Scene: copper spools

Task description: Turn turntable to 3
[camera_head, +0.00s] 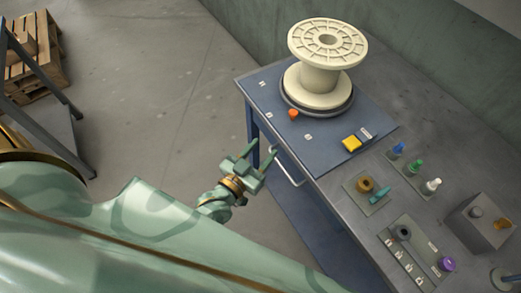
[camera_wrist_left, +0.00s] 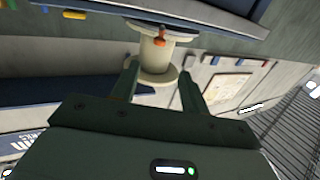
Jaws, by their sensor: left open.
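A cream spool (camera_head: 318,76) stands upright on a dark round turntable (camera_head: 287,100) at the back of the blue mat on the bench. An orange pointer or knob (camera_head: 293,113) sits at the turntable's front edge. Small white labels are on the mat around it, too small to read. My left gripper (camera_head: 260,158) is open and empty, off the bench's left edge near the handle, apart from the turntable. In the left wrist view the gripper (camera_wrist_left: 156,75) has its fingers apart, with the spool (camera_wrist_left: 155,55) beyond them. My right gripper is not in view.
The bench (camera_head: 330,195) has a side handle (camera_head: 288,168). A yellow block (camera_head: 352,143), several coloured pegs, a brass ring (camera_head: 366,184), a grey box (camera_head: 478,220) and a purple knob (camera_head: 447,264) occupy its right part. A pallet (camera_head: 35,60) lies far left. Floor left of the bench is open.

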